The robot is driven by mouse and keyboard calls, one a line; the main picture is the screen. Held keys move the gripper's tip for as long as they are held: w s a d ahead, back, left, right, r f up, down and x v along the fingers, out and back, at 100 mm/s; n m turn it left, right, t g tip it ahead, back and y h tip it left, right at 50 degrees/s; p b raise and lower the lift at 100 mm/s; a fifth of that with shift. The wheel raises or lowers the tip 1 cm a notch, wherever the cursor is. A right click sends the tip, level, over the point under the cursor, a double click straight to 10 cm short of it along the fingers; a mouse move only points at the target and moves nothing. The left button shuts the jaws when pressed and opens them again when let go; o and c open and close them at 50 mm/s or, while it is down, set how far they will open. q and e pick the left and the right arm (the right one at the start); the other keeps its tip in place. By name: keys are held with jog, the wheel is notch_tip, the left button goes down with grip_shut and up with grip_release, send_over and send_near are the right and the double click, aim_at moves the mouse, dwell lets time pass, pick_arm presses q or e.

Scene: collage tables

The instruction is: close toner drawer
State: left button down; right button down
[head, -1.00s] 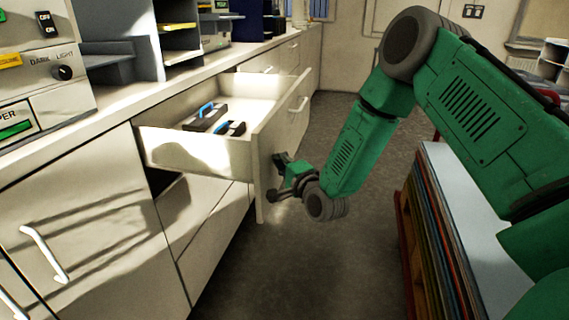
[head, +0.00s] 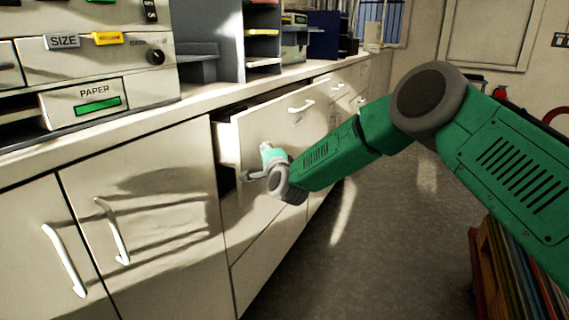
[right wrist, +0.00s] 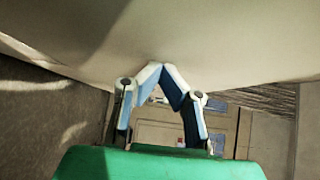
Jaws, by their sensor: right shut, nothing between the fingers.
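The toner drawer (head: 268,128) is a cream drawer in the counter, standing only a little way out; a short strip of its side and a narrow dark gap show at its left end. Its handle (head: 301,105) is near the top of the front. My right gripper (head: 258,168) is against or very near the lower left part of the drawer front. In the right wrist view its fingertips (right wrist: 163,69) meet with nothing between them, close to a pale surface that fills the upper picture. The drawer's contents are hidden. My left gripper is not in view.
Below are cabinet doors with white handles (head: 112,230). A copier-like machine (head: 90,60) and a grey shelf unit (head: 262,40) stand on the counter. Coloured boards in a rack (head: 510,265) stand at lower right. The floor (head: 390,230) between is clear.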

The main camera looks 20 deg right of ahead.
jog(key=w+a+b, duration=0.1)
jog(key=w+a, duration=0.1)
jog(key=w, duration=0.1)
jog(key=w+a+b, duration=0.1)
jog(key=w+a, duration=0.2)
jog(key=shift+f, duration=0.1)
jog(key=shift+w+a+b, duration=0.15)
jog(key=shift+w+b, duration=0.15)
jog(key=shift+b, duration=0.05)
jog(key=shift+w+a, duration=0.1)
jog(key=shift+w, duration=0.05)
jog(key=shift+a+r, duration=0.15)
jog(key=shift+r, duration=0.05)
